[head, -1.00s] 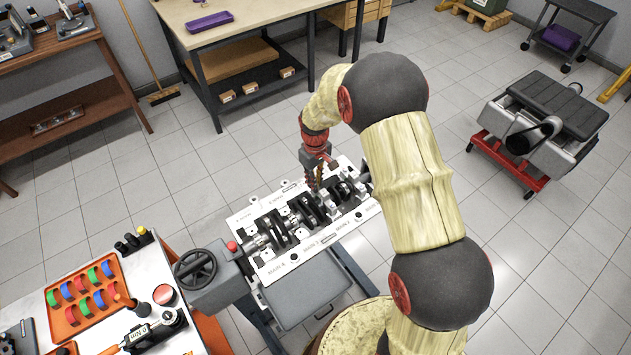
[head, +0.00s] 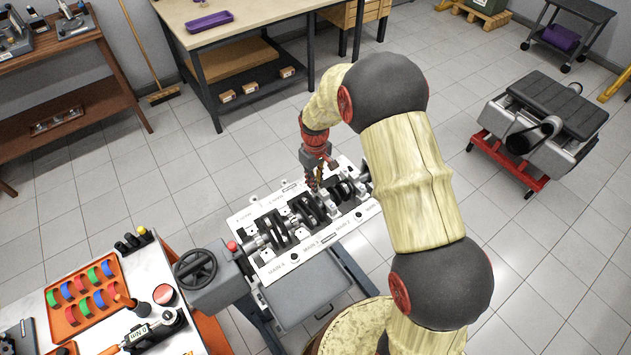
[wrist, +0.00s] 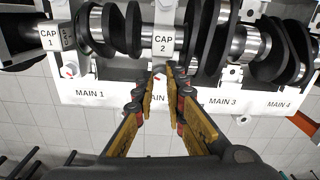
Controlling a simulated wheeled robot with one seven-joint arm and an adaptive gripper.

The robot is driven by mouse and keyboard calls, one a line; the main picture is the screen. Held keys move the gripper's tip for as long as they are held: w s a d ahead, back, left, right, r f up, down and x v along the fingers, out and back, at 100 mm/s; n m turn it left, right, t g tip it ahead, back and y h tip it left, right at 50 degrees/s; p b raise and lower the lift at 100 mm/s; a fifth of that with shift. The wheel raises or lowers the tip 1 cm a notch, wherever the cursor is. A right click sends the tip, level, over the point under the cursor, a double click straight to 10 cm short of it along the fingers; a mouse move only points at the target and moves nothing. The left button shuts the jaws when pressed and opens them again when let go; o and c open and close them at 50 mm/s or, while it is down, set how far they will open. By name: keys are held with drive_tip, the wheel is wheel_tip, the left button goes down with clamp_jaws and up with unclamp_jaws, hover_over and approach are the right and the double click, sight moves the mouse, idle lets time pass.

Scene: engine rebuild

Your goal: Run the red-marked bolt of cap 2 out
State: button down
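Cap 2 (wrist: 163,43) is a light block with a printed label, seated across the crankshaft (wrist: 133,30) in the engine block. My gripper (wrist: 164,73) has its two fingertips at the near side of cap 2, one to each side of the spot just below the label. A narrow gap shows between the tips. In the head view my gripper (head: 313,182) points down at the far side of the block (head: 283,266).
Cap 1 (wrist: 50,40) stands to the left in the wrist view, with a small red mark near it. Crank webs rise close beside cap 2. A handwheel (head: 195,269) and a bench with an orange tray (head: 62,327) stand at the left. A grey tray (head: 312,300) lies below the block.

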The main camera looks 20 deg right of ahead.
drive_tip(key=c, duration=2.2)
unclamp_jaws()
drive_tip(key=shift+s+f, duration=0.35)
drive_tip(key=shift+s, duration=0.05)
drive_tip(key=o, duration=0.4)
drive_tip(key=shift+w+r, duration=0.2)
drive_tip(key=shift+w, duration=0.05)
drive_tip(key=r, duration=1.2)
drive_tip(key=shift+w, duration=0.2)
